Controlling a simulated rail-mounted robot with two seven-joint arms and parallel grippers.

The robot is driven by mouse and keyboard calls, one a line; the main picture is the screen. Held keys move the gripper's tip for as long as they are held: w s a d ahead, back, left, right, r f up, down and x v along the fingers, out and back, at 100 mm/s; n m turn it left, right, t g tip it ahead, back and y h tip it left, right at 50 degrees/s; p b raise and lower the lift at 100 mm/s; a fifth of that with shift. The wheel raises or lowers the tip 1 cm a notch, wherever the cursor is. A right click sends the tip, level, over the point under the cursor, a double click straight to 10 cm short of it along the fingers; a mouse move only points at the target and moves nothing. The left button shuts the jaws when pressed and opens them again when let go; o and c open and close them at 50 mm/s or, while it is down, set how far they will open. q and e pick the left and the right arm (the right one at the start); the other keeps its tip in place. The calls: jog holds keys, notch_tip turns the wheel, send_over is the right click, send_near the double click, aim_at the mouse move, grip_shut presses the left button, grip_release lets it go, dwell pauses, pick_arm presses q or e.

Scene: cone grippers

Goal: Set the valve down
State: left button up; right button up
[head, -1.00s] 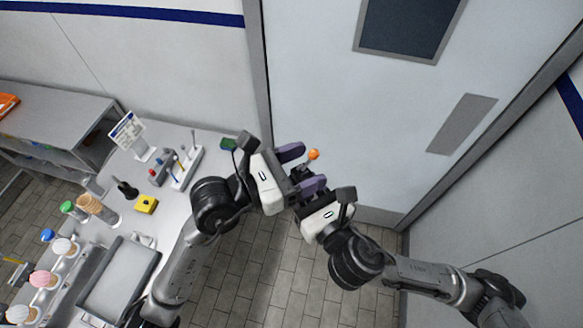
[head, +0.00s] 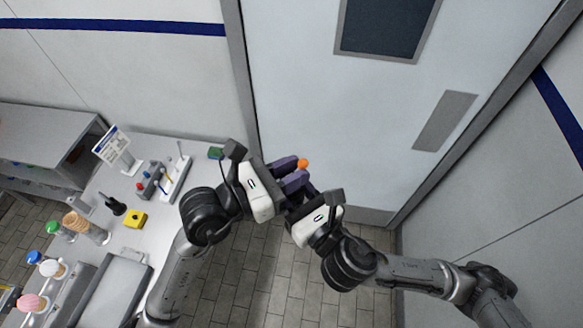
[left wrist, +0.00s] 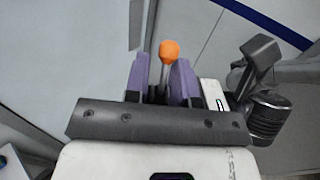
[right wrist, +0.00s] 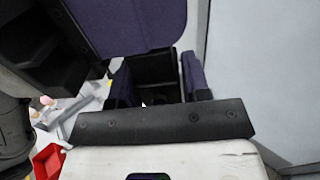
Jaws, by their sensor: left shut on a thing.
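The valve shows as an orange ball (head: 303,163) on a grey stem. It also shows in the left wrist view (left wrist: 169,50), where its stem runs down between the purple fingers. My left gripper (head: 293,173) is shut on it, and the fingers hide the rest of it. The valve is in the air in front of the door. My right gripper (right wrist: 157,80) has its fingers apart, close to the left gripper. A purple finger fills the top of the right wrist view, and a dark part shows between the right fingers.
A white counter (head: 118,232) at the left carries a sign (head: 112,146), a yellow block (head: 135,220), a green block (head: 215,153), cones and a grey tray. A pale door (head: 300,80) stands behind the grippers. Tiled floor (head: 235,275) lies open below them.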

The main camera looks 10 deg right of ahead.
jog(key=o, duration=0.4)
jog(key=shift+f, duration=0.2)
jog(key=s+d+f+m+g+h, duration=0.2)
jog(key=s+d+f+m+g, duration=0.15)
jog(key=f+m, duration=0.55)
jog(key=s+d+f+m+g+h, duration=0.25)
jog(key=s+f+m, duration=0.3)
jog(key=m, duration=0.65)
jog(key=s+d+f+m+g, duration=0.2)
jog(key=s+d+f+m, duration=0.1)
jog(key=m, duration=0.3)
jog(key=s+d+f+m+g+h, duration=0.1)
jog(key=s+d+f+m+g, duration=0.1)
jog(key=s+m, duration=0.3)
jog(key=s+d+f+m+g+h, duration=0.1)
jog(key=s+d+f+m+g, duration=0.2)
jog(key=s+d+f+m, duration=0.1)
jog(key=shift+s+d+f+m, duration=0.15)
jog(key=shift+s+f+m, duration=0.1)
jog(key=shift+s+m, duration=0.4)
jog(key=shift+s+d+f+m, duration=0.1)
jog(key=shift+s+f+m, duration=0.1)
jog(key=shift+s+m, duration=0.45)
